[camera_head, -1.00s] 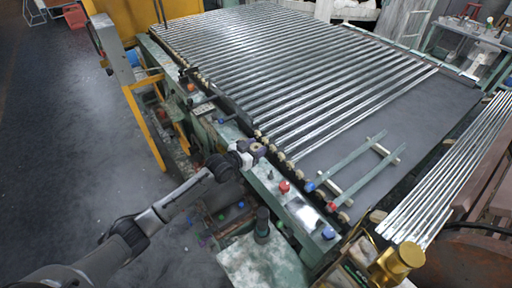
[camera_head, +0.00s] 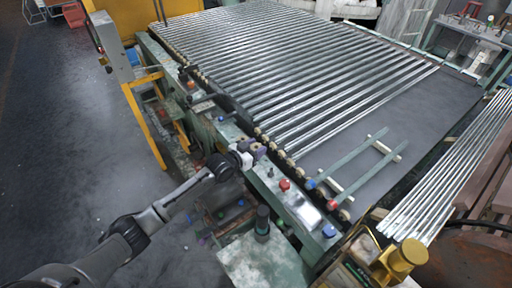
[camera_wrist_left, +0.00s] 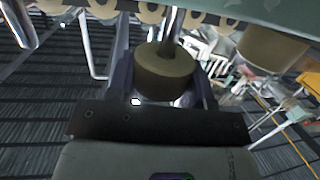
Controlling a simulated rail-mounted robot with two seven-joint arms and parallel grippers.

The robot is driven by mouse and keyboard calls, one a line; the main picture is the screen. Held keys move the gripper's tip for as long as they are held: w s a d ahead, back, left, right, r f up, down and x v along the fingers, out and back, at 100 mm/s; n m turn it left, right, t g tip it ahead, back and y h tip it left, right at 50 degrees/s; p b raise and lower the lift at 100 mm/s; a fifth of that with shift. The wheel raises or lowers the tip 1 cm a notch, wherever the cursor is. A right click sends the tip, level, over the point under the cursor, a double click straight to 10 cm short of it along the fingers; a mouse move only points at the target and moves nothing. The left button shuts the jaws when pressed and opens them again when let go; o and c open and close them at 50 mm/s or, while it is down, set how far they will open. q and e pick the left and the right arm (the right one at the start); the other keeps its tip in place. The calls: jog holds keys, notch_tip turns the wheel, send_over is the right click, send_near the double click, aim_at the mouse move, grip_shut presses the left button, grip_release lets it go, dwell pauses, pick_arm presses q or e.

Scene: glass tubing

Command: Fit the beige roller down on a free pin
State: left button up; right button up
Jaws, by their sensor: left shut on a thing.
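My left gripper (camera_head: 258,150) is at the near edge of the green machine, beside the row of small rollers (camera_head: 281,153). In the left wrist view the left gripper (camera_wrist_left: 164,75) is shut on the beige roller (camera_wrist_left: 165,76), with one dark finger on each side of it. A dark pin (camera_wrist_left: 172,22) stands in line with the roller's top in that view; I cannot tell whether the roller is around it or only in front of it. Other rollers (camera_wrist_left: 150,13) line the machine edge there, and another beige roller (camera_wrist_left: 270,50) is at the right. My right gripper is not in view.
Glass tubes (camera_head: 300,75) lie in rows across the machine bed. A green frame (camera_head: 357,174) rests on its bare dark part. Red (camera_head: 284,185) and blue (camera_head: 329,231) knobs stick up from the near rail. More tubes (camera_head: 440,175) lie at the right.

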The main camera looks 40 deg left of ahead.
pick_arm(q)
jog(key=shift+f+b, duration=1.1)
jog(key=shift+f, duration=0.65)
jog(key=o, duration=1)
jog(key=shift+c, duration=0.2)
jog(key=p+v, duration=0.2)
jog(key=v, duration=1.2)
jog(key=shift+p, duration=0.35)
jog(key=shift+f, duration=0.15)
